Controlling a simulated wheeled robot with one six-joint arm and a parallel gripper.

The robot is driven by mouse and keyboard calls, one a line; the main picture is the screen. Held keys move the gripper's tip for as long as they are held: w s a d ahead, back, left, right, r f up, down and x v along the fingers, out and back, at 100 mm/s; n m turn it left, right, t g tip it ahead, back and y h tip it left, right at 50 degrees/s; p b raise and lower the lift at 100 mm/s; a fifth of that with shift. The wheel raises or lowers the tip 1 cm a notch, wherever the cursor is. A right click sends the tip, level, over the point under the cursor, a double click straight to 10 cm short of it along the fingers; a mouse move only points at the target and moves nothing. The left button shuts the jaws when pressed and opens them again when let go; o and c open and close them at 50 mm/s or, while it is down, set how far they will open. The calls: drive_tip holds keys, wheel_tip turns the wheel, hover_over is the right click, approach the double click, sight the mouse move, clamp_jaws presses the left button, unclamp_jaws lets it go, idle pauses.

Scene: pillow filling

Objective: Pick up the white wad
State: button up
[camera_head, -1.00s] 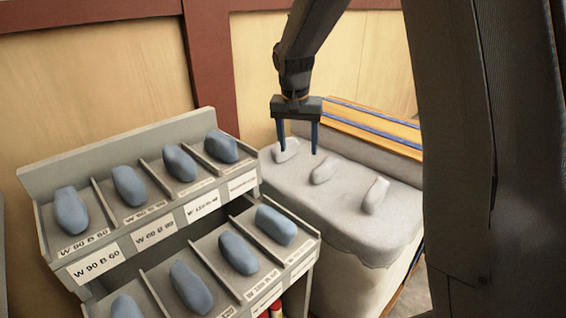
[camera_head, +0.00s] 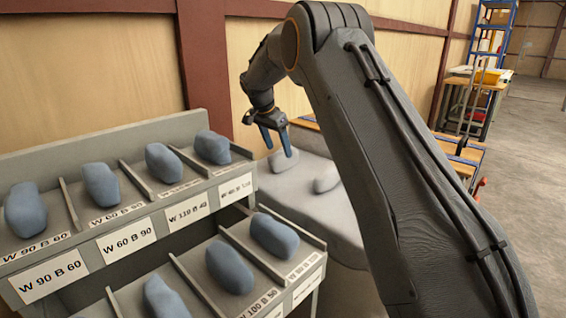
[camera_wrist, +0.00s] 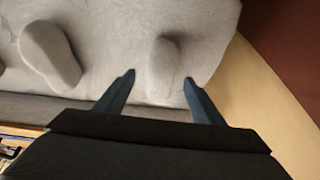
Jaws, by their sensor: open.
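Pale white wads lie on a grey-white padded surface (camera_head: 310,212). In the head view, one wad (camera_head: 284,161) is at the far left end and a second wad (camera_head: 327,180) is nearer, partly hidden by my arm. My gripper (camera_head: 278,151) is open and empty, fingers pointing down just above the far wad. In the wrist view, a wad (camera_wrist: 164,62) shows in line with the gap between my fingertips (camera_wrist: 159,77). Another wad (camera_wrist: 50,52) lies to its left, and a sliver of a third shows at the left edge. I cannot tell the exact height of my fingertips.
A two-tier grey rack (camera_head: 85,150) with labelled slots holds several blue-grey lumps (camera_head: 163,162) on the left, close to the padded surface. A wooden wall (camera_head: 90,60) stands behind. A blue shelf (camera_head: 492,40) and a workbench (camera_head: 470,95) stand at the back right, with open floor before them.

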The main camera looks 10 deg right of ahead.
sight(284, 167)
drive_tip(key=x, duration=0.5)
drive_tip(key=shift+s+a+f, duration=0.1)
drive_tip(key=shift+f, duration=0.2)
drive_tip(key=c, duration=1.2)
drive_tip(key=shift+r, duration=0.1)
